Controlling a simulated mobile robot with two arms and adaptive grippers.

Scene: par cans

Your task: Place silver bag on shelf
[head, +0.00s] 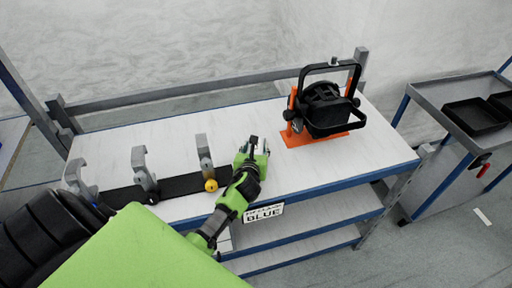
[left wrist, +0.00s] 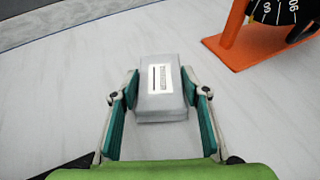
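The silver bag (left wrist: 160,92), a small grey block shape with a printed label on top, lies on the white tabletop in the left wrist view. My left gripper (left wrist: 159,82) has its two teal-padded fingers on either side of the bag. The right finger is very close to the bag's side; a narrow gap shows at the left finger. In the head view my left gripper (head: 254,150) is low over the table and mostly hides the bag. The shelf unit has lower shelves (head: 310,217) under the tabletop (head: 380,155). My right gripper is not seen.
A black par can lamp (head: 328,105) stands on an orange stand (head: 307,139) to the right. Grey hooks (head: 144,168) on a black bar and a yellow knob (head: 211,185) are at left. A cart with black trays (head: 474,116) stands far right.

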